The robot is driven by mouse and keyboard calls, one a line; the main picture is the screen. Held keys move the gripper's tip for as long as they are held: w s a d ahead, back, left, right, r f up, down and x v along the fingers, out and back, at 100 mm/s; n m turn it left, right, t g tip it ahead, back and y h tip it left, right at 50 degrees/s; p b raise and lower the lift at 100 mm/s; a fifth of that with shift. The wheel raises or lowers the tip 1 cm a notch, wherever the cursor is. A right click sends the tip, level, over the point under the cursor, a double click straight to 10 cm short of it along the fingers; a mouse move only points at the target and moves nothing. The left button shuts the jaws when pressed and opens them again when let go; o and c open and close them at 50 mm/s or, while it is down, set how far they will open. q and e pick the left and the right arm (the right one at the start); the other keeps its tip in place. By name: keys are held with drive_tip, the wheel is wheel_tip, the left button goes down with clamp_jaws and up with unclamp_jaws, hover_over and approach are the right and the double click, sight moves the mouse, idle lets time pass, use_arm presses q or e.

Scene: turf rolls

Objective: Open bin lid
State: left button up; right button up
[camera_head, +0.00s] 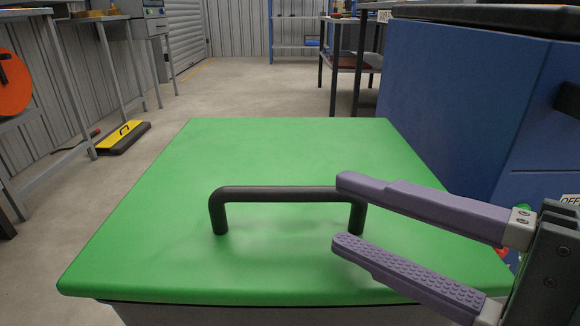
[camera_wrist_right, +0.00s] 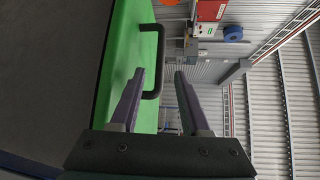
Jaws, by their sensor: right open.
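The bin's green lid (camera_head: 290,160) lies shut and flat in the middle of the head view. A black bar handle (camera_head: 270,194) stands up from it near its front edge. My right gripper (camera_head: 345,213) is open, its two purple fingers pointing left at the handle's right end. The upper finger overlaps that end in the head view; contact cannot be told. In the right wrist view the handle (camera_wrist_right: 160,60) shows beyond the open fingers (camera_wrist_right: 160,75), over the green lid (camera_wrist_right: 122,65). My left gripper is in neither view.
A large blue cabinet or machine (camera_head: 450,90) stands close on the right. Grey-legged tables line the left wall, with a yellow and black object (camera_head: 123,138) on the floor. The concrete floor (camera_head: 240,85) behind the bin is clear.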

sight(305, 198)
drive_tip(key=b+x, duration=0.1)
drive_tip(key=x, duration=0.6)
drive_tip(key=shift+a, duration=0.15)
clamp_jaws()
idle(1.2)
